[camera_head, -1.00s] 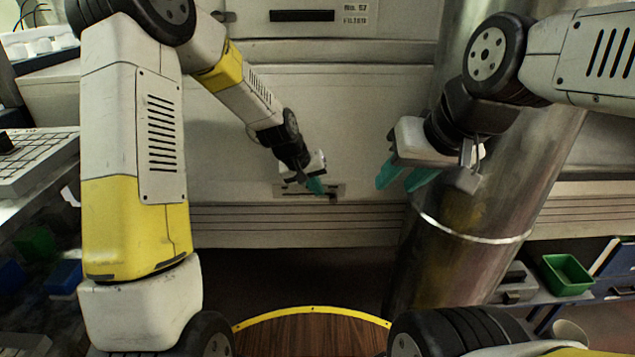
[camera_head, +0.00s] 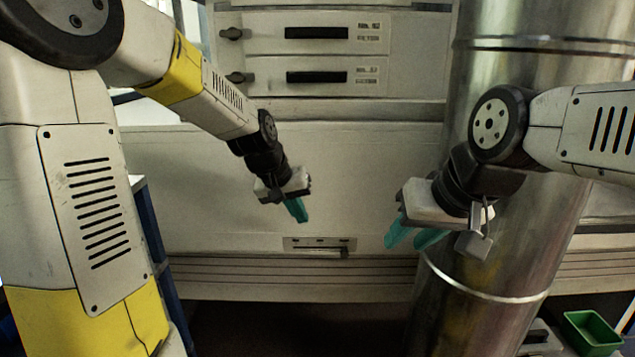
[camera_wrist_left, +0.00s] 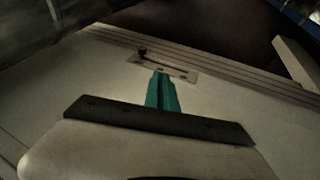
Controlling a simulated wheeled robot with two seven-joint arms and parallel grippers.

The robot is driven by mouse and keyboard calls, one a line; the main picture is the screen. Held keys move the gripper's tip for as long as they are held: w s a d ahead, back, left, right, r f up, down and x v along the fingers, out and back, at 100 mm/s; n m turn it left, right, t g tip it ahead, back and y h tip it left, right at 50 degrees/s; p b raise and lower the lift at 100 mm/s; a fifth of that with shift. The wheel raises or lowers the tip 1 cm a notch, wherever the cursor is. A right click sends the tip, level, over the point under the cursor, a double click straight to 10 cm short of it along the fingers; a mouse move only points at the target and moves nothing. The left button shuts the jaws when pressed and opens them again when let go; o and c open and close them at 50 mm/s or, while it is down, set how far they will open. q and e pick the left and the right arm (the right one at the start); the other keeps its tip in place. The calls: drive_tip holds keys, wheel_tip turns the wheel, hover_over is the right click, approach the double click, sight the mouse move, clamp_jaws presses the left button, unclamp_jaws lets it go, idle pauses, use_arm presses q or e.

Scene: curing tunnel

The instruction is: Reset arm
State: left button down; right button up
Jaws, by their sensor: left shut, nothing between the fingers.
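My left gripper (camera_head: 297,209) has teal fingers and hangs in front of the white machine panel, above and left of a small slotted plate. In the left wrist view its fingers (camera_wrist_left: 161,92) are together with nothing between them, and the slotted plate lies just beyond their tips. My right gripper (camera_head: 411,238) is at the right, in front of the metal column. Its two teal fingers are apart, and I see nothing between them.
The slotted plate (camera_head: 320,246) sits low on the white machine panel (camera_head: 200,190). Two filter drawers with black handles (camera_head: 316,33) are above. A shiny metal column (camera_head: 480,310) stands at the right. A green bin (camera_head: 590,332) is at the lower right.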

use_arm(q)
drive_tip(key=s+a+r, duration=0.2)
drive_tip(key=s+a, duration=0.1)
drive_tip(key=s, duration=0.4)
drive_tip(key=s+a+r+t+y, duration=0.1)
drive_tip(key=s+a+r, duration=0.2)
drive_tip(key=s, duration=0.4)
drive_tip(key=s+a+r+t, duration=0.1)
drive_tip(key=s+a+r, duration=0.2)
drive_tip(key=s, duration=0.4)
drive_tip(key=shift+s+a, duration=0.25)
drive_tip(key=shift+a, duration=0.15)
idle(2.8)
